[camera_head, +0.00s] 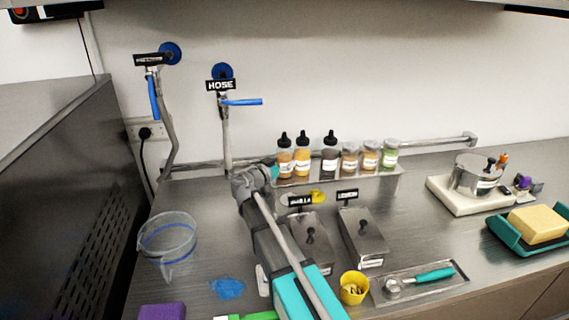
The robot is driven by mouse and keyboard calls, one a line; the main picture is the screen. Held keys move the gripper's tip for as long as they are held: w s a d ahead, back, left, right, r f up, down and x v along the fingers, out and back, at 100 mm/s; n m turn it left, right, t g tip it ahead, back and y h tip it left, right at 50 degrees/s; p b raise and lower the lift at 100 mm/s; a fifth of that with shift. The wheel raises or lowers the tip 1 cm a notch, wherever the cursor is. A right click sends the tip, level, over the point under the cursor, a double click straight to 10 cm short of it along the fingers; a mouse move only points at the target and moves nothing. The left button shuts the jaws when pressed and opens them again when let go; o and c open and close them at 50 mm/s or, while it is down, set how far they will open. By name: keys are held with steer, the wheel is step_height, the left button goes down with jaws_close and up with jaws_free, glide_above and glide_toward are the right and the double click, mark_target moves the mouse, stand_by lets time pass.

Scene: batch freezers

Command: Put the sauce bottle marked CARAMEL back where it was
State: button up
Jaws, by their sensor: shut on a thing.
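Three sauce bottles with black nozzle caps stand in a row at the back: a tan one (285,157) at the left end, a yellow-orange one (302,158) close beside it, and a dark brown one (330,156). Their labels are too small to read, so I cannot tell by text which is CARAMEL. My gripper (275,172) is at the left end of the row, low against the tan bottle, and seems shut on it. My wrist hides most of the jaws. The tan bottle is upright; I cannot tell whether its base touches the shelf (345,178).
Several lidded jars (370,158) continue the row rightward. A rail (430,143) runs behind. Two lidded metal tubs (362,238) stand in front, one partly behind my arm. A clear jug (167,245) is at left, with a hose tap (226,140) above the counter.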

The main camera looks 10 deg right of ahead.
steer(key=shift+f, duration=0.15)
steer(key=o, duration=1)
steer(key=v, duration=1.2)
stand_by(0.4)
